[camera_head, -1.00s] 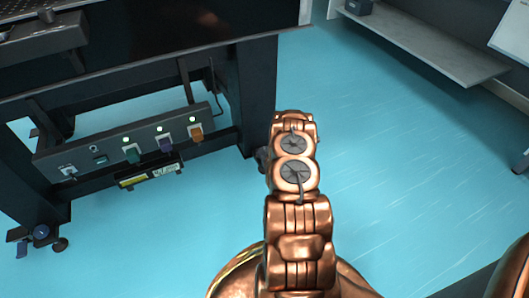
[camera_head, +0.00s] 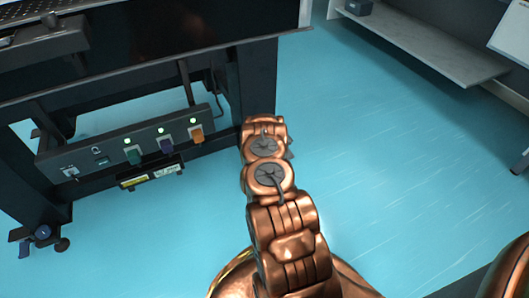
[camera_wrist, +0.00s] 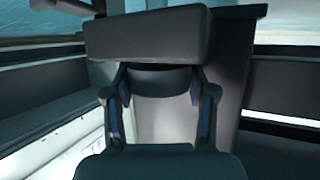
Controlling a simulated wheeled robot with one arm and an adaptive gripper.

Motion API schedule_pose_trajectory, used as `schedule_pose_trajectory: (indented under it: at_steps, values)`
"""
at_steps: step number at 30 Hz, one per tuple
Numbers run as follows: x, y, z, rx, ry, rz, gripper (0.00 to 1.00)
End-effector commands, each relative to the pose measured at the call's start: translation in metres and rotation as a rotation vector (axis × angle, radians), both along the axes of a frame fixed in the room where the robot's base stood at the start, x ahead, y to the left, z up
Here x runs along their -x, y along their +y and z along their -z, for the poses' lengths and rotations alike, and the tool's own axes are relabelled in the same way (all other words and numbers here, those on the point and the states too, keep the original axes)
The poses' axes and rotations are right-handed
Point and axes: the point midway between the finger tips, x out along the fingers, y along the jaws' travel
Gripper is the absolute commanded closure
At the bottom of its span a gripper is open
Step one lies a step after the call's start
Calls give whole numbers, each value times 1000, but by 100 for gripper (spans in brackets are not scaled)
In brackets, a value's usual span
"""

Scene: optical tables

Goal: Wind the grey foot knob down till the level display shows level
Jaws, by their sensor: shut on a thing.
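In the wrist view, my gripper (camera_wrist: 160,88) has one finger on each side of a dark grey rounded piece (camera_wrist: 160,78), taken to be the foot knob, and is shut on it. A broad grey block (camera_wrist: 148,36) lies just beyond and hides part of the piece. In the head view, my copper arm hides the gripper and this foot. A small greenish screen (camera_head: 101,160), possibly the level display, sits on the panel under the table; its reading is too small to make out.
The dark optical table (camera_head: 150,65) stands at the left, its right leg (camera_head: 257,80) close to my arm.

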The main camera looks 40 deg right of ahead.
Motion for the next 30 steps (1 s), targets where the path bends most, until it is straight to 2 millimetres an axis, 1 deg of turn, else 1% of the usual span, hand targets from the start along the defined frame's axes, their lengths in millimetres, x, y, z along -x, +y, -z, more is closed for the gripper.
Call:
schedule_pose_trajectory:
  at_steps: [1,3,18,30]
  values:
    - [-2,4,1,-1,2,22,79]
    - [-3,4,2,0,1,61,79]
    - [-2,3,4,-3,1,348,78]
    - [-1,2,2,-3,1,490,78]
